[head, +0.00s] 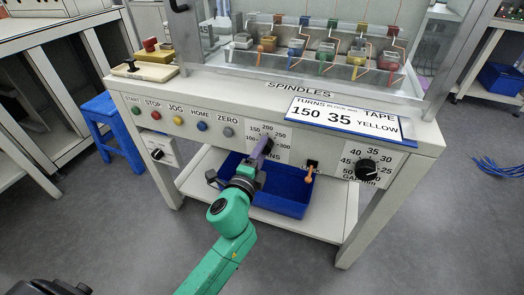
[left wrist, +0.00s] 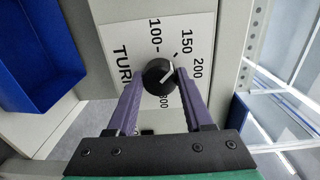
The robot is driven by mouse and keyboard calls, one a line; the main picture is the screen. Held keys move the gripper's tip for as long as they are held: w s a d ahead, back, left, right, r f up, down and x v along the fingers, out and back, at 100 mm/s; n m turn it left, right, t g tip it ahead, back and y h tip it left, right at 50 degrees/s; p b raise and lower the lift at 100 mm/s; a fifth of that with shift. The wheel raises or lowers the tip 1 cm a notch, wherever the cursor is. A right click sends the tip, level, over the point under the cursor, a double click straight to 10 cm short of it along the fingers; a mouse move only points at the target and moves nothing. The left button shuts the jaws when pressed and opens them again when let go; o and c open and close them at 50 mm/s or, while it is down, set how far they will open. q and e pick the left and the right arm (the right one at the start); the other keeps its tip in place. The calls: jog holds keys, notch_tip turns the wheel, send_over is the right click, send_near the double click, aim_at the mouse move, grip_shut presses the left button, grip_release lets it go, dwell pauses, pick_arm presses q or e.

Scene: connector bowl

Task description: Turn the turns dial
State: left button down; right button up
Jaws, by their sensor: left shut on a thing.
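The turns dial (head: 269,143) is a round black knob on a white scale plate in the front panel. In the left wrist view the dial (left wrist: 157,77) shows a white pointer line, with 100, 150 and 200 printed around it; I cannot tell its exact reading. My left gripper (head: 262,150) reaches up to it. In the left wrist view its purple fingers (left wrist: 159,84) stand on both sides of the dial, shut on it. In the head view the gripper hides part of the dial and its label. My right gripper is not in view.
The sign (head: 343,117) reads turns 150, block 35, tape yellow. A blue bin (head: 285,203) stands on the shelf below.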

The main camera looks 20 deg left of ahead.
pick_arm(q)
jog(key=shift+f, duration=0.1)
dwell(0.3)
jog(key=shift+c, duration=1.5)
grip_release()
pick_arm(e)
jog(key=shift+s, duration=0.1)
pick_arm(q)
jog(key=s+a+b, duration=0.1)
jog(key=s+b, duration=0.2)
jog(key=s, duration=1.1)
jog(key=shift+s+r+b, duration=0.25)
jog(key=shift+s+b, duration=0.05)
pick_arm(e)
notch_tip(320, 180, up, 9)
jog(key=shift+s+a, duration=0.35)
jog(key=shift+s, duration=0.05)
